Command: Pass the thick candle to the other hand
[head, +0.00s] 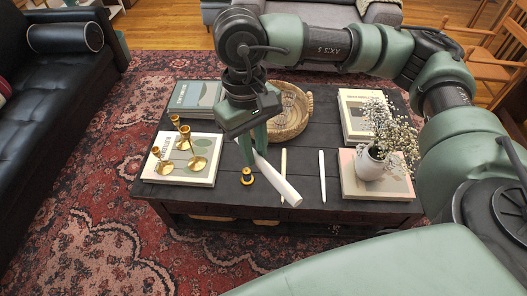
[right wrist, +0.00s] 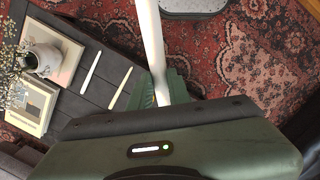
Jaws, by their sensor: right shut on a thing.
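The thick white candle (head: 279,184) is held by my right gripper (head: 253,147) above the dark coffee table. It slants down toward the front right in the head view, its near end close to the table's front edge. In the right wrist view the thick candle (right wrist: 151,45) runs up from between the green fingers (right wrist: 160,92), which are shut around one end. The gripped end is partly hidden by the fingers. My left gripper shows in neither view.
On the table (head: 306,196) lie a cream thin candle (head: 283,163) and a white thin candle (head: 322,175). A small candle holder (head: 247,178) stands near the front. Brass candlesticks (head: 198,161) stand on a left book. A woven tray (head: 291,125) and a flower vase (head: 370,163) are behind and right.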

